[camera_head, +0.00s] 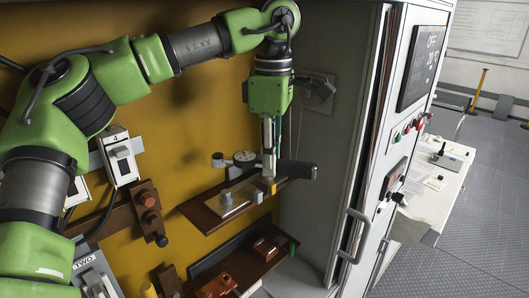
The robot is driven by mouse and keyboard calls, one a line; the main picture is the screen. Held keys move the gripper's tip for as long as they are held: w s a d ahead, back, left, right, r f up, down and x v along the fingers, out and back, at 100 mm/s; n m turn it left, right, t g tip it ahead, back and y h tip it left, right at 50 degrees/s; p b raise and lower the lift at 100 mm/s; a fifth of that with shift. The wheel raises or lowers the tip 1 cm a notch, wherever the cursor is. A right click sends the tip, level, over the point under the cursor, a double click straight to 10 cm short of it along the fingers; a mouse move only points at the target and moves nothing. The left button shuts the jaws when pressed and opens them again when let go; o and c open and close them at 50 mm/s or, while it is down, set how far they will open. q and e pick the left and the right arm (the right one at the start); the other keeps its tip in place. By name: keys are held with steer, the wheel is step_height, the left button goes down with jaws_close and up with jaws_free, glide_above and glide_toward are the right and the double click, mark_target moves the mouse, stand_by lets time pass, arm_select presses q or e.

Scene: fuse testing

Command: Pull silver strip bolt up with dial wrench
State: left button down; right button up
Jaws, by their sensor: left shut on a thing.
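My left gripper (269,172) points down over the small brown shelf on the yellow back panel. It is shut on the dial wrench, whose round dial face (244,157) shows just left of the fingers. The wrench's dark grey end (301,169) sticks out to the right. The silver strip (236,200) lies on the brown shelf below and left of the gripper. Small bolts show on the strip, one (227,197) near its left part. Whether the wrench touches a bolt is too small to tell. My right gripper is not in view.
The brown shelf (194,212) juts from the yellow panel (190,130). A lower shelf with red blocks (265,247) is beneath. A red-knobbed switch block (148,200) is at left.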

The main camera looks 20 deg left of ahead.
arm_select(q)
steer(key=shift+d+r, duration=0.1)
steer(key=shift+r, duration=0.3)
steer(key=shift+w+d+f, duration=0.1)
steer(key=shift+d+f, duration=0.1)
steer(key=shift+f, duration=0.9)
steer(key=shift+w+d+f, duration=0.1)
steer(key=shift+d+f, duration=0.1)
steer(key=shift+f, duration=0.85)
steer(key=shift+a+f, duration=0.15)
steer(key=shift+f, duration=0.75)
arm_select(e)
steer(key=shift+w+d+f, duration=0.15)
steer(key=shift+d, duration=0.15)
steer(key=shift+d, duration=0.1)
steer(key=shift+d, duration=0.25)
arm_select(q)
steer(key=shift+s, duration=0.1)
steer(key=shift+f, duration=0.1)
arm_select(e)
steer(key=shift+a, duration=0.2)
